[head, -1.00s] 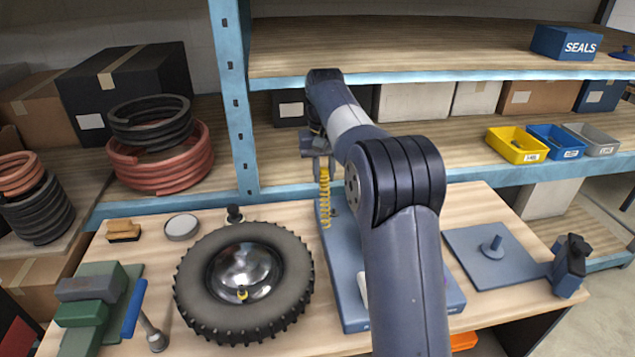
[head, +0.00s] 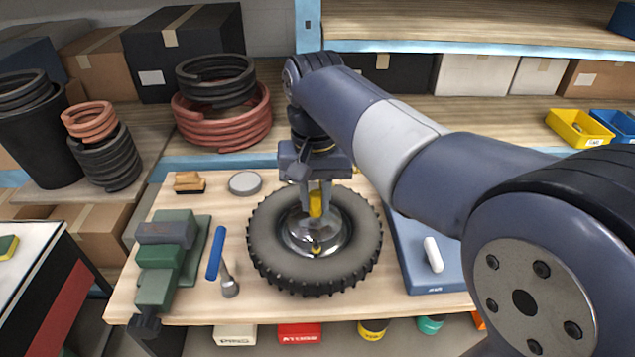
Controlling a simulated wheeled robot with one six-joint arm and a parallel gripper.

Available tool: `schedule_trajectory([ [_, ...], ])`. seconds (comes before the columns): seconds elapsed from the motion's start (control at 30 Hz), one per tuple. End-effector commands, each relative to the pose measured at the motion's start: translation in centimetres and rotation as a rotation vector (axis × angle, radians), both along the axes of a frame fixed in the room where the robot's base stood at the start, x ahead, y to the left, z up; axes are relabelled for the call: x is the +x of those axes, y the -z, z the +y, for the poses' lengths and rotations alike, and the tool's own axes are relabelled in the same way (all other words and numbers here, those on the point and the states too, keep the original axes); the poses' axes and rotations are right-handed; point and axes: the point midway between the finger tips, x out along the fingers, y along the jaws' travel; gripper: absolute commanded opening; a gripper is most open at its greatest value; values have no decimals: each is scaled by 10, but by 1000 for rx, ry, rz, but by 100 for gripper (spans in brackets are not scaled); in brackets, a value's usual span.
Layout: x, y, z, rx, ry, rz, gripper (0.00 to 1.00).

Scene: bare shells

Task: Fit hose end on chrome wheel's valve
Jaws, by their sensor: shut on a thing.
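The chrome wheel with its black knobbly tyre (head: 265,240) lies flat on the wooden bench. Its shiny hub (head: 330,240) is partly hidden by my gripper. The valve (head: 316,249), a small yellow-tipped stub, shows at the near side of the hub. My gripper (head: 316,208) points down over the hub and is shut on a yellow hose end (head: 316,204). The hose end seems above the valve and apart from it, but the exact gap is hard to tell. The rest of the hose is hidden behind my arm.
A green vise (head: 165,255) and a blue-handled tool (head: 217,253) lie left of the tyre. A round tin (head: 245,183) and a brush (head: 188,182) sit behind. A blue base (head: 415,265) with a white cylinder (head: 433,255) stands close on the right.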

Motion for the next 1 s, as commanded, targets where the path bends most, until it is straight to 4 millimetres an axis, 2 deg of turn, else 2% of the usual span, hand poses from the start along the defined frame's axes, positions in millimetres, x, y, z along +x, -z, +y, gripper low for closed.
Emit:
schedule_trajectory([
  [0.63,0,52,0,0,0,0,0],
  [1.0,0,57,0,0,0,0,0],
])
